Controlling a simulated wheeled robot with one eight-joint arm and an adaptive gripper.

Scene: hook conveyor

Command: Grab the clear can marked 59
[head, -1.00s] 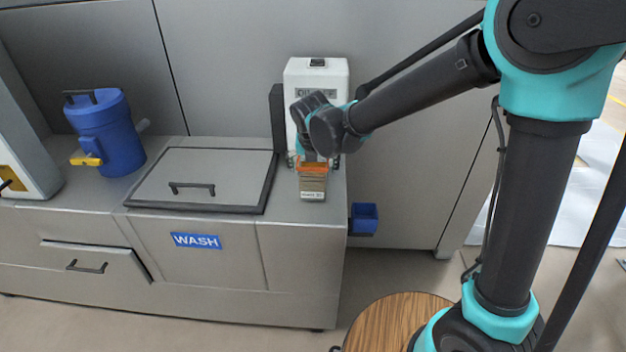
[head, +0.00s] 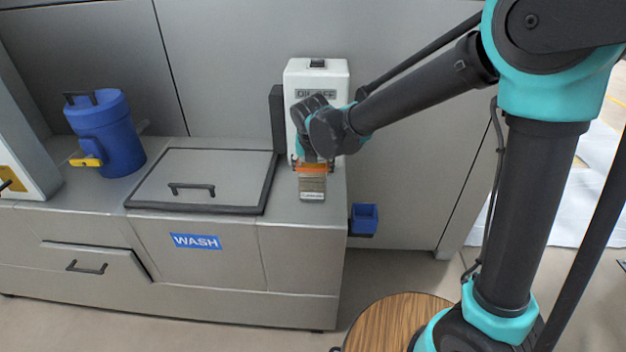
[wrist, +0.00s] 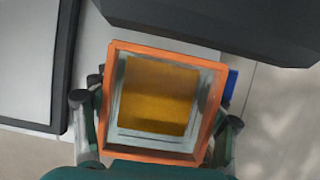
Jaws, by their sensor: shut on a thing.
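A clear, square can (head: 312,186) with an orange rim stands upright on the grey counter in front of the white dispenser. In the wrist view I look down into the can (wrist: 207,112), and amber content shows inside its clear walls. My gripper (head: 314,166) is shut on the can near its rim. In the wrist view its two fingers (wrist: 157,128) press on the left and right sides. A small label shows low on the can's front in the head view, but its marking is too small to read.
The white dispenser (head: 316,77) stands right behind the can. A lidded wash basin (head: 200,172) lies to the left, with a blue keg (head: 108,138) beyond it. A small blue bin (head: 364,218) hangs on the counter's right side. A round wooden stool top (head: 395,325) is nearer me.

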